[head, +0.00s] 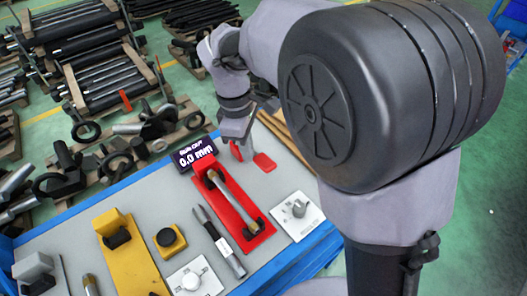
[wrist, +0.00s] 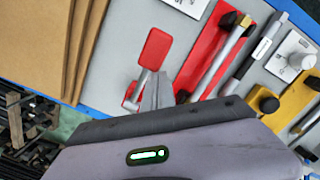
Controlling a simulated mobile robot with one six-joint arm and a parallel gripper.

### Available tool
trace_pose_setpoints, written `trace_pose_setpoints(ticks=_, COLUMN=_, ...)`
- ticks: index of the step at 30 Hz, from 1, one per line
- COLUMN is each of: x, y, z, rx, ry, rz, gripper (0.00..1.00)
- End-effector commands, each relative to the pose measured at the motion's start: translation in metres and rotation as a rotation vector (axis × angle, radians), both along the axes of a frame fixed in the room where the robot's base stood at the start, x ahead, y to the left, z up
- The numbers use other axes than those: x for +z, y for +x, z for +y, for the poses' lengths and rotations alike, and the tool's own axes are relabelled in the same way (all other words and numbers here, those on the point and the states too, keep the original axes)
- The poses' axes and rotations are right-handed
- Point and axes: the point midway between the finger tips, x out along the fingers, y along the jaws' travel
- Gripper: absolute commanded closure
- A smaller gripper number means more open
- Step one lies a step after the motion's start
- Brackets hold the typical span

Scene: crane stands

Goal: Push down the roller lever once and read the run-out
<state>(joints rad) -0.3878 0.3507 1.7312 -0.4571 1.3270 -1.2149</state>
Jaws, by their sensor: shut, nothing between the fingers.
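The roller lever has a red paddle (head: 265,162), which also shows in the wrist view (wrist: 155,48) on a thin grey arm with a red base. My gripper (head: 233,140) is shut and empty, just left of the paddle in the head view. In the wrist view its fingertips (wrist: 157,82) lie close to the lever arm; I cannot tell whether they touch. The dark display (head: 194,153) reads 0.0 mm in white, with small blurred text above. A red stand (head: 222,203) holds a grey shaft (head: 232,204) lying lengthwise; it also shows in the wrist view (wrist: 205,52).
A grey-topped bench with a blue edge carries a caliper (head: 222,245), a yellow stand (head: 128,255), a small yellow block (head: 171,240) and white plates (head: 298,217). Brown boards (wrist: 75,35) lie beside the lever. Pallets of bars and metal parts stand behind the bench.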

Motion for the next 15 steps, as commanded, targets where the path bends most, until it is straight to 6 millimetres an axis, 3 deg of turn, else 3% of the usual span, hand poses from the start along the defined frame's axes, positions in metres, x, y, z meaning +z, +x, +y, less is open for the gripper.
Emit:
trace_pose_setpoints(ticks=5, x=0.034, y=0.002, z=0.004, rx=-0.001, ry=0.002, rz=-0.005, gripper=1.0)
trace_pose_setpoints(ticks=15, x=0.12, y=0.004, z=0.012, rx=0.0, ry=0.001, rz=-0.004, gripper=1.0)
